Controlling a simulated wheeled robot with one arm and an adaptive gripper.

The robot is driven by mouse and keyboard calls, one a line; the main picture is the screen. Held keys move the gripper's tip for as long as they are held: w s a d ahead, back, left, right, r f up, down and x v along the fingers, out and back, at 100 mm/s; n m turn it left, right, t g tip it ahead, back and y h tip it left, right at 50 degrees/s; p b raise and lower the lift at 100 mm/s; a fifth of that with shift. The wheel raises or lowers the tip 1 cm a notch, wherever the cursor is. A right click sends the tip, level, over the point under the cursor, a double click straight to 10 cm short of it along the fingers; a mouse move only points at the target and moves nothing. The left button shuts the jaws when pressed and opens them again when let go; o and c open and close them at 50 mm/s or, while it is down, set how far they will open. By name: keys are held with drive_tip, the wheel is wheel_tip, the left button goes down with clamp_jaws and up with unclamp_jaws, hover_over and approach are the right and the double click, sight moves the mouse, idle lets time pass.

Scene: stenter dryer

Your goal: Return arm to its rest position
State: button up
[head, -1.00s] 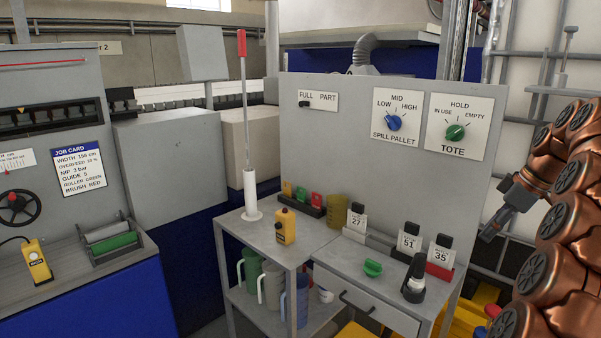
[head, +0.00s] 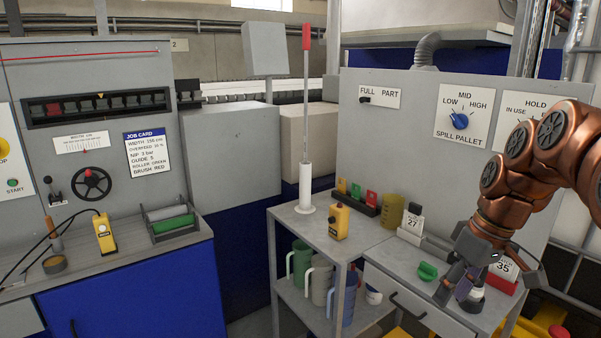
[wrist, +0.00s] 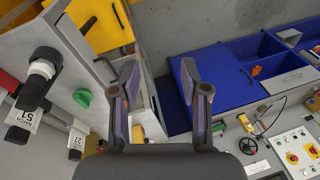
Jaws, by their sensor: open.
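My copper-coloured arm (head: 532,145) reaches in from the right in the head view and bends downward. My gripper (head: 458,292) hangs in front of the grey side table (head: 390,262), covering part of its right end. In the wrist view my gripper (wrist: 162,78) has its two fingers spread apart, with nothing between them. The grey floor shows beyond the fingers. I cannot tell the exact gap between the gripper and the table.
A green knob (head: 427,270), a yellow handset (head: 339,221) and a red-tipped rod (head: 306,100) stand on the table. A grey panel (head: 385,140) with dials rises behind. The machine (head: 90,110) with its job card is left. A blue bin (wrist: 235,70) shows in the wrist view.

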drive_tip(key=s+a+f+m+g+h+b, duration=0.1)
drive_tip(key=s+a+f, duration=0.3)
drive_tip(key=s+f, duration=0.4)
drive_tip(key=s+a+f+m+g+h+b, duration=0.1)
drive_tip(key=s+a+f+m, duration=0.2)
drive_tip(key=s, duration=1.2)
wheel_tip(320, 180, down, 5)
drive_tip(key=shift+s+a+r+m+h, duration=0.1)
drive_tip(key=shift+s+a+m+h, duration=0.3)
drive_tip(key=shift+a, duration=0.75)
drive_tip(key=shift+c, duration=0.3)
